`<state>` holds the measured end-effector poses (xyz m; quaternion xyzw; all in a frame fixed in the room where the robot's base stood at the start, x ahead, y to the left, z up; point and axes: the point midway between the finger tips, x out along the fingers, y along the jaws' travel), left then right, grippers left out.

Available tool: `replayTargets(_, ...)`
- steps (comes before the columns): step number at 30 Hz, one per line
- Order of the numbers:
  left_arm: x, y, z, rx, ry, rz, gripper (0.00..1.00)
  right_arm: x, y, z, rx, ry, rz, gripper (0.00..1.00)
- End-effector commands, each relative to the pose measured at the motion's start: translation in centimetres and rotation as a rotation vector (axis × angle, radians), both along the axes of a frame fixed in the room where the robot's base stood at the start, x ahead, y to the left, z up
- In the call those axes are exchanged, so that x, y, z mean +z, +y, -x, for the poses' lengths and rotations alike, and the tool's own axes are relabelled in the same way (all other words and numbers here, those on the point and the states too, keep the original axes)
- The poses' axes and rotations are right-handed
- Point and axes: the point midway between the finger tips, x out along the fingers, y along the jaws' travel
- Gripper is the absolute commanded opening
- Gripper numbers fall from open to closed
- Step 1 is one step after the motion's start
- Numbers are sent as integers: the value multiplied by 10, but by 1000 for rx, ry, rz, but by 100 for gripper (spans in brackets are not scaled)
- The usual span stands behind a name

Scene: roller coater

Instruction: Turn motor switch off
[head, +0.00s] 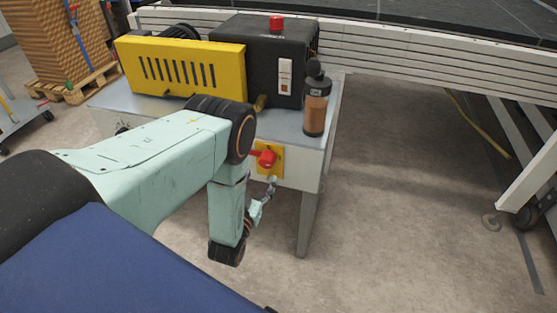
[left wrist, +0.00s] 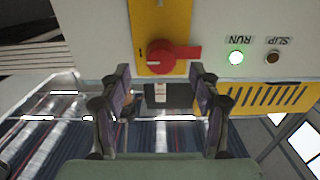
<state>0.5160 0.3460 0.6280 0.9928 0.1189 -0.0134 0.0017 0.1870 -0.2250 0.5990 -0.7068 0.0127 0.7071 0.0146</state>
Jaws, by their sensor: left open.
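The motor switch is a red rotary knob (head: 267,158) on a yellow plate (head: 277,168), on the front of a grey-topped cabinet. In the left wrist view, which shows the panel upside down, the red knob (left wrist: 155,58) has its handle lying sideways, pointing right. My left gripper (head: 270,188) is just below the knob in the head view, partly hidden by my arm. In the left wrist view its two fingers (left wrist: 160,74) are spread apart with nothing between them, one on each side below the knob, apparently not touching it. My right gripper is not in view.
A green RUN lamp (left wrist: 236,57) is lit beside a dark SLIP lamp (left wrist: 272,57). On the cabinet stand a yellow slotted guard (head: 185,68), a black motor box (head: 262,50) with a red button, and a brown bottle (head: 315,105). The floor right of the cabinet is clear.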

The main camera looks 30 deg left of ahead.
Motion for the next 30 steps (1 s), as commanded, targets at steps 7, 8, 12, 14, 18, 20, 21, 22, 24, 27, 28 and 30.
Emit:
replayTargets(7, 5, 8, -10, 1, -30, -3, 63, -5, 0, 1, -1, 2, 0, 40)
replayTargets(8, 5, 10, -14, 1, -30, -3, 63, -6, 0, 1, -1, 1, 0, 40)
replayTargets(12, 4, 16, -37, 2, -30, -3, 63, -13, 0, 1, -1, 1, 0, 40)
replayTargets(14, 4, 17, -46, 2, -28, -3, 63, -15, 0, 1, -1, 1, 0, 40)
replayTargets(18, 4, 20, -64, 0, -28, -3, 63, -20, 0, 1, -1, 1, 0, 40)
replayTargets(20, 5, 20, -69, -1, -27, -2, 63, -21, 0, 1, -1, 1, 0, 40)
replayTargets(21, 5, 20, -71, -1, -26, -2, 63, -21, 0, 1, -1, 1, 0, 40)
replayTargets(22, 5, 20, -73, -2, -26, -2, 63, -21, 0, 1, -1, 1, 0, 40)
replayTargets(24, 5, 20, -75, -2, -25, -3, 63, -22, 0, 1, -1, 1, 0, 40)
replayTargets(27, 5, 19, -76, -3, -25, -3, 63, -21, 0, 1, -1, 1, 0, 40)
replayTargets(28, 5, 19, -76, -3, -25, -3, 63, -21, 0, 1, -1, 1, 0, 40)
replayTargets(30, 5, 18, -76, -3, -25, -3, 63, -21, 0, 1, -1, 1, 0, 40)
